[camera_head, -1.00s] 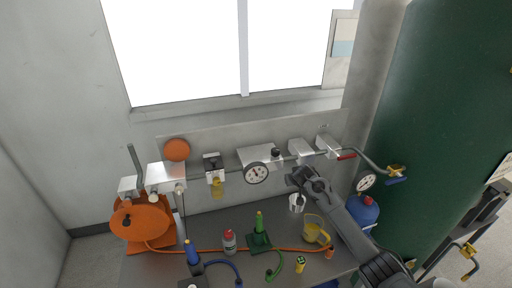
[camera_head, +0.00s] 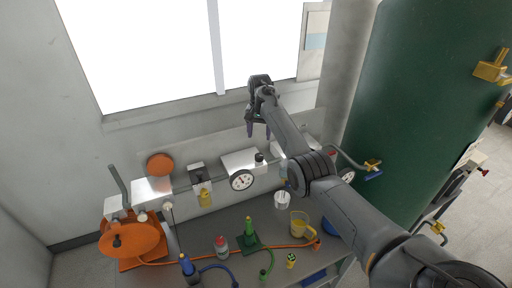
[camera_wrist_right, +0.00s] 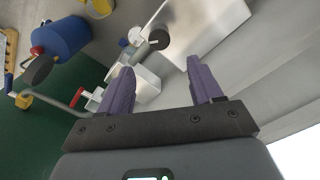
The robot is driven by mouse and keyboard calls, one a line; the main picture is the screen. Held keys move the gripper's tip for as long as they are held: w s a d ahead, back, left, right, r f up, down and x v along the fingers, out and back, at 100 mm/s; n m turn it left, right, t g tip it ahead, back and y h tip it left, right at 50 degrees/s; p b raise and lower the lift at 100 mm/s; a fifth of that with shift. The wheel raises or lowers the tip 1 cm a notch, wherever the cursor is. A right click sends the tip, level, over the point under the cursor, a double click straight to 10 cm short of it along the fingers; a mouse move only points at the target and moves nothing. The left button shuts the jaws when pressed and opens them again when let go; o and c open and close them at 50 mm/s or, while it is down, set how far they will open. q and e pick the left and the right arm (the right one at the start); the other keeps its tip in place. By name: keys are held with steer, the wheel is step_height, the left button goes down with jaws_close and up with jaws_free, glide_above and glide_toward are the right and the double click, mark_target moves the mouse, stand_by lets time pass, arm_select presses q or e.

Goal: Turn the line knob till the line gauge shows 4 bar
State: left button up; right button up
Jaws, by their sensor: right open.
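A black knob (camera_head: 259,158) stands at the right end of a white box on the wall pipe. A round white gauge (camera_head: 241,180) with a dark rim hangs just below and left of it; its needle is too small to read. My right gripper (camera_head: 258,132) is open and empty, its purple fingers pointing down above the knob, apart from it. In the right wrist view, a black knob (camera_wrist_right: 159,40) shows beyond the gap between the fingers (camera_wrist_right: 160,72). My left gripper is not in view.
The white box (camera_head: 238,162) and pipe run along the wall panel. A second gauge (camera_head: 347,176) sits by the green tank (camera_head: 405,110). A white cup (camera_head: 282,200), yellow jug (camera_head: 299,224) and several bottles stand on the bench below.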

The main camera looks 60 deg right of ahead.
mark_target(259, 155)
step_height(259, 155, down, 9)
steer(key=shift+s+a+f+p, duration=0.1)
steer(key=shift+a+p, duration=0.05)
steer(key=shift+p, duration=0.55)
steer(key=shift+f, duration=0.65)
steer(key=c, duration=1.1)
steer(key=shift+o, duration=0.2)
steer(key=shift+n, duration=0.8)
steer(key=o, duration=1.1)
steer(key=shift+c, duration=0.2)
steer(key=shift+r, duration=0.15)
